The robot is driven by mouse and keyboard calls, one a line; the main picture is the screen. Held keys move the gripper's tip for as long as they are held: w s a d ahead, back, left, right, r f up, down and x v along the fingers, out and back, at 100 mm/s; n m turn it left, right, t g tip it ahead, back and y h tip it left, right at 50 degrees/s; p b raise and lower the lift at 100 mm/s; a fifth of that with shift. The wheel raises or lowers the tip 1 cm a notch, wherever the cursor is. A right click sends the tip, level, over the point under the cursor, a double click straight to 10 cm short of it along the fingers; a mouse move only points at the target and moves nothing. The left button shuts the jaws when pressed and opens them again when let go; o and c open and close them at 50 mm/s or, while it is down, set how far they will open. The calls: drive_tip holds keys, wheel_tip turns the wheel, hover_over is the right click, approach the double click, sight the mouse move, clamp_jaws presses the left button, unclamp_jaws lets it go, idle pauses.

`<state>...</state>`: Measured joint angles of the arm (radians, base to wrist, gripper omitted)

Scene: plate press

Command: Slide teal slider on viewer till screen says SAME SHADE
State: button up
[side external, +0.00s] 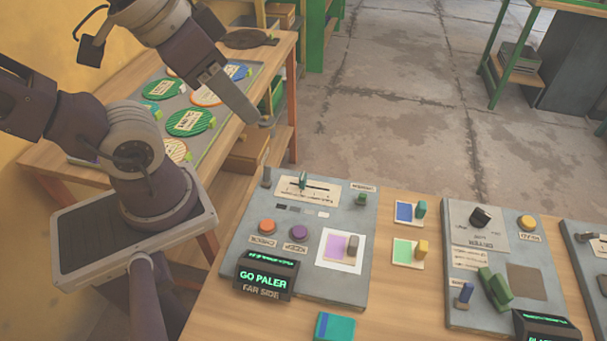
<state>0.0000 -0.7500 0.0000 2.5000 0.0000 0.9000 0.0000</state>
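The viewer (240,238) is a grey panel at the front centre of the wooden bench. Its teal slider (303,180) stands in a dark slot on a pale scale plate near the panel's far edge, around the slot's middle or left of it. The viewer's dark screen (267,277) reads GO PALER in green, with FAR SIDE on the label below. My gripper (264,122) hangs beyond the viewer, above and to the left of the slider, apart from it. Its fingers are seen edge-on, so their opening is unclear.
An orange button (267,227) and a purple button (299,232) sit on the viewer, near a lilac card (336,247) in a white frame. Swatch cards (404,251) lie to the right, before another grey panel (475,318). A teal block (334,327) lies in front.

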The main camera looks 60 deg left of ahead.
drive_tip(key=n+g+h, duration=0.2)
drive_tip(key=n+g, duration=0.4)
hover_over(304, 175)
wheel_tip(304, 175, down, 9)
drive_tip(key=f+n+g, duration=0.1)
drive_tip(key=f, duration=0.4)
drive_tip(key=f+n+g, duration=0.1)
drive_tip(key=f, duration=0.4)
drive_tip(key=f+n+h, duration=0.1)
drive_tip(key=f, duration=0.4)
drive_tip(key=shift+w+a+f+g, duration=0.15)
drive_tip(key=shift+a+f+g, duration=0.15)
drive_tip(key=shift+f+g, duration=0.1)
drive_tip(key=shift+d+f, duration=0.1)
drive_tip(key=shift+f, duration=0.35)
clamp_jaws()
drive_tip(key=shift+r, duration=0.1)
